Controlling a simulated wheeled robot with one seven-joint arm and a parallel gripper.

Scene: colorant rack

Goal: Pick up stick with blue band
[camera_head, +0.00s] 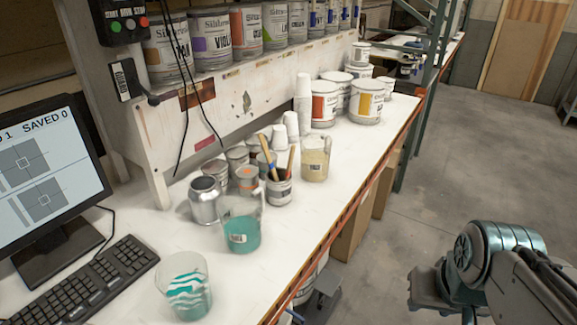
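Sticks stand in a small open can (279,187) in the middle of the white workbench. One is a tan wooden stick (264,149) leaning left, with a blue band (273,172) low on it, just above the can's rim. A reddish-brown stick (291,161) leans right in the same can. Their lower ends are hidden inside the can. My arm is at the lower right, beyond the bench's front edge and well apart from the sticks. A dark part at its end, seemingly my gripper (431,288), shows there; its fingers cannot be made out.
A pitcher of teal paint (241,232) stands in front of the stick can, a beige-filled pitcher (315,160) behind it to the right. A metal can (205,203) and small cans crowd its left. A teal-streaked cup (184,288) and keyboard (106,277) are nearer.

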